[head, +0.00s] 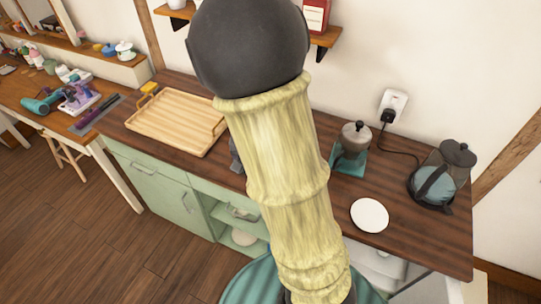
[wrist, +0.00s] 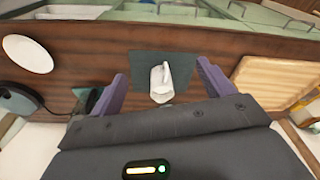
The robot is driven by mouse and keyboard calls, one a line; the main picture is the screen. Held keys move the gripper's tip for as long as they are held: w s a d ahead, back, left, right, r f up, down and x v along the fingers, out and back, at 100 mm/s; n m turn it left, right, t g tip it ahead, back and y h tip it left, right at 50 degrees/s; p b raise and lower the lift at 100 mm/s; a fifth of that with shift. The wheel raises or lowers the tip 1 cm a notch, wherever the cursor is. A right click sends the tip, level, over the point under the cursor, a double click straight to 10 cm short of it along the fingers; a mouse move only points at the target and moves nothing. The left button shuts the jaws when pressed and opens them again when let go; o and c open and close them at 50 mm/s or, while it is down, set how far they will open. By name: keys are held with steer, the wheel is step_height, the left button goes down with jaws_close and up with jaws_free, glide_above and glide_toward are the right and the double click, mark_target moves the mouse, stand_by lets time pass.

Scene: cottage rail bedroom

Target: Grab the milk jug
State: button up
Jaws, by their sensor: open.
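A small white jug (wrist: 161,82), which looks like the milk jug, stands on a dark grey-green mat (wrist: 143,62) on the wooden counter in the wrist view. My gripper (wrist: 161,70) is open, with one purple finger to the left of the jug and one to the right in that view. Clear gaps show on both sides, and nothing is held. I cannot tell how far above the jug the fingers are. In the head view my arm hides the jug and the fingers.
On the counter (head: 410,230) are a wooden tray (head: 178,117) to the left, and a grinder-like jar on a green base (head: 352,148), a white plate (head: 370,215) and a kettle (head: 440,178) to the right. A charger (head: 392,105) is on the wall. Green cabinets (head: 160,195) stand below.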

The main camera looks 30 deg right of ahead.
steer(key=w+d+r+m+h, duration=0.2)
steer(key=w+d+m+h, duration=0.1)
steer(key=w, duration=0.4)
steer(key=shift+w+d+r+m+t, duration=0.15)
steer(key=shift+d+r+m+t, duration=0.2)
steer(key=shift+d+m, duration=0.5)
steer(key=shift+w+f, duration=0.1)
steer(key=shift+f, duration=0.15)
steer(key=b+x, duration=0.1)
steer(key=x, duration=1.1)
steer(key=shift+a+f, duration=0.1)
steer(key=x, duration=0.5)
steer(key=shift+a+f, duration=0.15)
steer(key=shift+f, duration=0.05)
